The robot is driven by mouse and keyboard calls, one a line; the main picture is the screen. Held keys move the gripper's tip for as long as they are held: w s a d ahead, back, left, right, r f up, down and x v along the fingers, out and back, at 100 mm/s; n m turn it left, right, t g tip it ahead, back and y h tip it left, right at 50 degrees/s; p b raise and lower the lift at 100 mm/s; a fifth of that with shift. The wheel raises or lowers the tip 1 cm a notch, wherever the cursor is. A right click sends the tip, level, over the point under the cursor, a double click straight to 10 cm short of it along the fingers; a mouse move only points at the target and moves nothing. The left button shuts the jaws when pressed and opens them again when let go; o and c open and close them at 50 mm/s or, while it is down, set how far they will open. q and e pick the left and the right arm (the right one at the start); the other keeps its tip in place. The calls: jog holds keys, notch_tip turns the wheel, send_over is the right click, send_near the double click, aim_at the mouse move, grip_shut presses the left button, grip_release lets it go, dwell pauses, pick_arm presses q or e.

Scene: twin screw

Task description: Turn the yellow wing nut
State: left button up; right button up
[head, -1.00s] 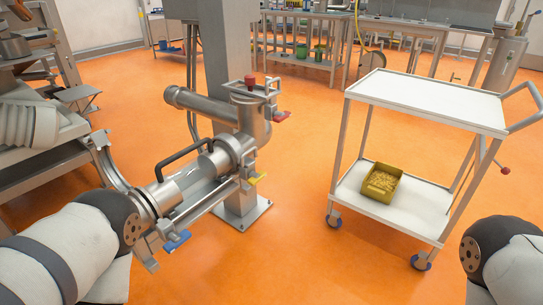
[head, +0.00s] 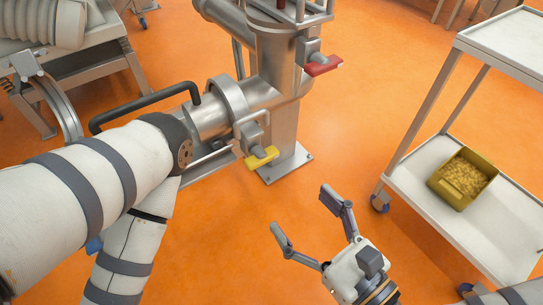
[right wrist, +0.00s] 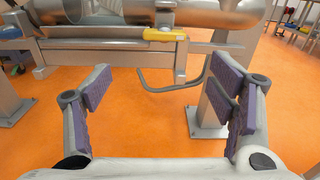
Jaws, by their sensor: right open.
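The yellow wing nut (head: 262,157) sits on the clamp at the near side of the steel pipe machine (head: 272,92). It also shows in the right wrist view (right wrist: 165,35), ahead of and above the fingers. My right gripper (head: 301,212) is open and empty, below and to the right of the yellow wing nut, and apart from it. In the right wrist view its two fingers (right wrist: 163,95) stand wide apart with only floor and pipework behind them. My left arm crosses the left of the head view; its gripper is not seen.
A red wing nut (head: 323,66) is higher on the machine. A white trolley (head: 410,170) with a yellow bin (head: 463,178) stands at the right. A black handle (head: 140,107) runs along the machine. Orange floor lies clear between machine and trolley.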

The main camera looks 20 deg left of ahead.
aim_at(266, 161)
jog(key=shift+m, duration=0.3)
jog(key=x, duration=0.8)
jog(key=r+p+x, duration=0.1)
jog(key=x, duration=0.3)
jog(key=shift+w+d+r, duration=0.1)
jog(key=shift+w+r, duration=0.05)
jog(key=shift+w, duration=0.25)
jog(key=c, duration=1.1)
